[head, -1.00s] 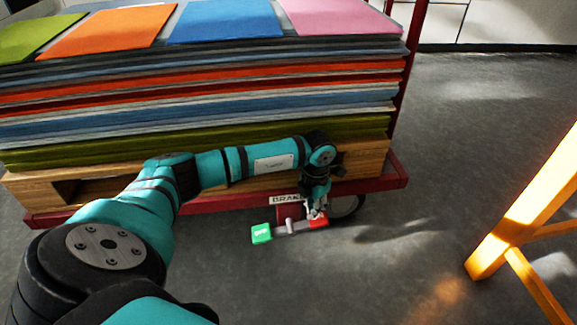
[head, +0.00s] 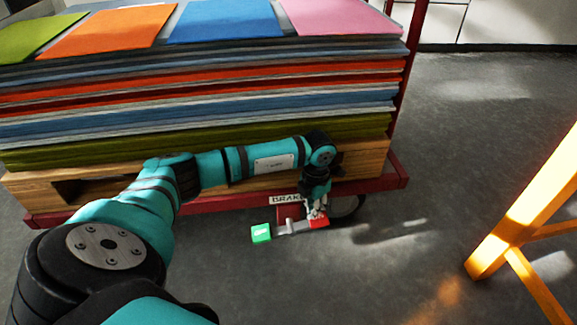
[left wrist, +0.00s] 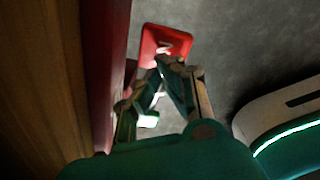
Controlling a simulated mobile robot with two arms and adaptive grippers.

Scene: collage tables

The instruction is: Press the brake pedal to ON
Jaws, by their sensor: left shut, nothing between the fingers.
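The brake pedal (head: 293,227) sits low at the front edge of the red cart, under a white label reading "BRAKE" (head: 285,199). It is a bar with a green end (head: 261,232) at the left and a red end (head: 319,222) at the right. My left gripper (head: 317,211) points down at the red end, shut and empty, its fingertips at or just above it. In the left wrist view the fingertips (left wrist: 165,62) overlap the near part of the red end (left wrist: 163,40); I cannot tell whether they touch. My right gripper is not in view.
The red cart (head: 398,178) carries a wooden pallet (head: 370,150) and a tall stack of coloured sheets (head: 200,90). A dark wheel (head: 352,208) stands just behind the pedal. An orange-yellow leg frame (head: 520,215) stands at the right. The grey floor between is clear.

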